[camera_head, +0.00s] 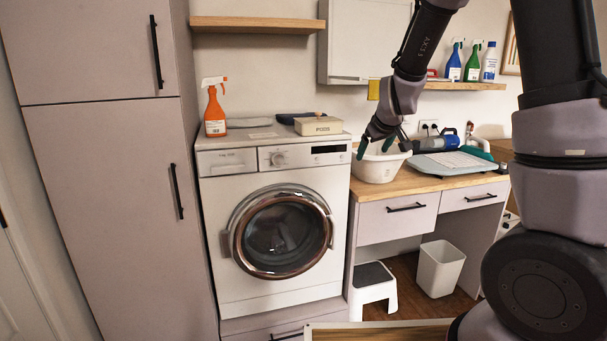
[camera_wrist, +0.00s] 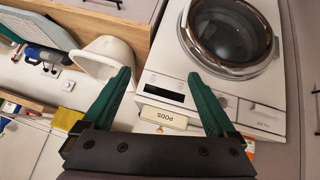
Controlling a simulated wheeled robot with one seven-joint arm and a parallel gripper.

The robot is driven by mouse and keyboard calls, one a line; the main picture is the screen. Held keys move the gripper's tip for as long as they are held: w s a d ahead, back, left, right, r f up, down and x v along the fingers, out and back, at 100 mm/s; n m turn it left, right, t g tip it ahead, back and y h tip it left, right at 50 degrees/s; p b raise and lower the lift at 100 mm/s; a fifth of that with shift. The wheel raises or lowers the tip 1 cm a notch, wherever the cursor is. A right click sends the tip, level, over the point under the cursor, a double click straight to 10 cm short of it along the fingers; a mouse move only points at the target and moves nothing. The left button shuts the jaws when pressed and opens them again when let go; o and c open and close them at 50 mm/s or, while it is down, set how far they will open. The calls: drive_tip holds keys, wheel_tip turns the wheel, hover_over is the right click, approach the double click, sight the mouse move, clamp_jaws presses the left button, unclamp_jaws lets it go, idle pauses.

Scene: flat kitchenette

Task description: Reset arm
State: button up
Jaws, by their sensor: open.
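My gripper (camera_head: 376,147) is at the rim of the white basin (camera_head: 377,166) on the wooden counter in the head view; I cannot tell whether it touches the basin. In the wrist view my gripper (camera_wrist: 163,95) shows two green fingers spread apart with nothing between their tips. The white basin (camera_wrist: 104,55) lies just left of the left finger there. The cream PODS box (camera_wrist: 164,117) shows behind the space between the fingers. In the head view the PODS box (camera_head: 318,126) sits on top of the washing machine.
The washing machine (camera_head: 273,157) has its round door shut. An orange spray bottle (camera_head: 215,107) stands on its top left. A grey board (camera_head: 452,163) lies right of the basin. A wall cabinet (camera_head: 365,42) hangs behind my arm. A step stool (camera_head: 373,288) and white bin (camera_head: 440,268) stand below.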

drive_tip(key=s+d+r+m, duration=0.1)
drive_tip(key=s+r+m, duration=0.1)
drive_tip(key=s+r, duration=0.3)
drive_tip(key=s+d+r+m+y, duration=0.1)
drive_tip(key=s+r, duration=0.4)
drive_tip(key=s, duration=0.9)
drive_tip(key=s+d+r+m+g, duration=0.1)
drive_tip(key=s+r+m, duration=0.4)
drive_tip(key=s, duration=0.5)
drive_tip(key=shift+s+d+y, duration=0.2)
drive_tip(key=shift+d+y, duration=0.1)
drive_tip(key=shift+d, duration=0.5)
drive_tip(key=shift+r, duration=0.1)
